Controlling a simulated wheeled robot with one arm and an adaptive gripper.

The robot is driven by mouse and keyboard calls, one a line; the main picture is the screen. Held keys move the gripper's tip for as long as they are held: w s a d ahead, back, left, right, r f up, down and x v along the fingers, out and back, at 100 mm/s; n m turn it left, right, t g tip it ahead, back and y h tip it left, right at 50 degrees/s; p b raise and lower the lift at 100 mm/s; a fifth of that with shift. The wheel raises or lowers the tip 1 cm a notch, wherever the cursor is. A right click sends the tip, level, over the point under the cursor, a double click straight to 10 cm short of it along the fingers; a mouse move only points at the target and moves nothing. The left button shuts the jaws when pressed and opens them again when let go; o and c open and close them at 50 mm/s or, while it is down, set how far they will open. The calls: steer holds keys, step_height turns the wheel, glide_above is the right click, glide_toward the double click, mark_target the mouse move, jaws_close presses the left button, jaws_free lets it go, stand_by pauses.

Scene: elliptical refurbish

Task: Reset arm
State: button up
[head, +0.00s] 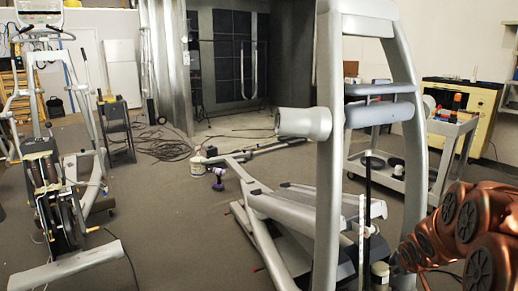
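My arm (463,228) shows at the lower right edge of the head view as copper-coloured, rounded joints with dark round caps. It looks folded close together. My gripper is not visible in this view, so its fingers and anything in them cannot be seen. No part of the arm can be seen clearly touching the grey machine frame beside it.
A large grey elliptical frame (328,150) stands close in front, right of centre. A partly stripped elliptical (62,200) stands at left. A grey cart (445,127) is behind the arm. Cables (170,148) lie on the far floor. Open carpet (165,225) lies left of centre.

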steer(key=s+a+r+g+y+p, duration=0.1)
steer(key=s+a+r+g+p, duration=0.1)
steer(key=s+a+r+p, duration=0.3)
steer(key=s+a+r+m+g+y+p, duration=0.1)
steer(key=s+a+r+g+p, duration=0.2)
steer(key=s+a+r+p, duration=0.3)
steer(key=s+a+r+g+y+p, duration=0.1)
steer(key=s+a+r+g+p, duration=0.2)
steer(key=s+a+r, duration=1)
steer(key=s+r+p, duration=0.1)
steer(key=s+p, duration=0.1)
steer(key=s, duration=1.2)
steer(key=shift+r+p, duration=0.15)
steer(key=shift+p, duration=0.2)
